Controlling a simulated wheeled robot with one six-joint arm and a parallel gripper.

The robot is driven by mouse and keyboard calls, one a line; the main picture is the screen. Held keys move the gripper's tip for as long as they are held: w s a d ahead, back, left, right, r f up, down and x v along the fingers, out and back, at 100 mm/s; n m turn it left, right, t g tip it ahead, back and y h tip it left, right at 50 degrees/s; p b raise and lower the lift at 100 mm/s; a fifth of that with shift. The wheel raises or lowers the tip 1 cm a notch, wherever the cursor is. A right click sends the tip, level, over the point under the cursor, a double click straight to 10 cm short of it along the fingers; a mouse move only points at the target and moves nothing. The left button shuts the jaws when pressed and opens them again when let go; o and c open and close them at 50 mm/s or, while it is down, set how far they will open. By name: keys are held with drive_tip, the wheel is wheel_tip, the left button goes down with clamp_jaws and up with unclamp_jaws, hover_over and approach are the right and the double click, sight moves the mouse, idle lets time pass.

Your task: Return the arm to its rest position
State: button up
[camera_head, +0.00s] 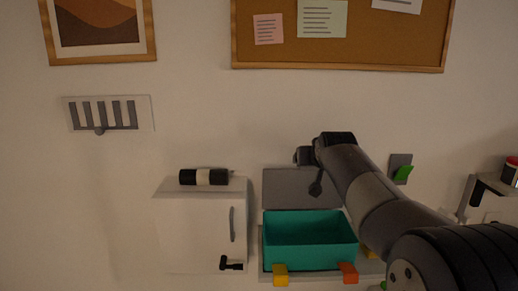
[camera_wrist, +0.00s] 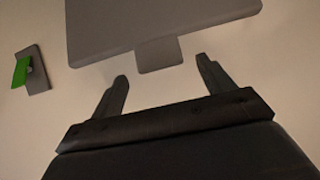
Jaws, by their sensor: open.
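My arm reaches in from the lower right in the head view. My gripper (camera_head: 308,172) is at its far end, in front of the wall and above the teal bin (camera_head: 310,257). In the wrist view my gripper (camera_wrist: 162,69) has its two fingers spread apart. No object is held between them. A grey panel with a small tab (camera_wrist: 160,55) shows just beyond the fingertips. Whether the fingers touch it cannot be told. In the head view a grey panel (camera_head: 285,187) stands behind the bin, partly hidden by my arm.
A white cabinet (camera_head: 190,225) with a black-and-white cylinder (camera_head: 204,177) on top stands left of the bin.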

drive_tip(key=x, duration=0.2)
drive_tip(key=shift+w+f, duration=0.25)
drive_tip(key=shift+f, duration=0.1)
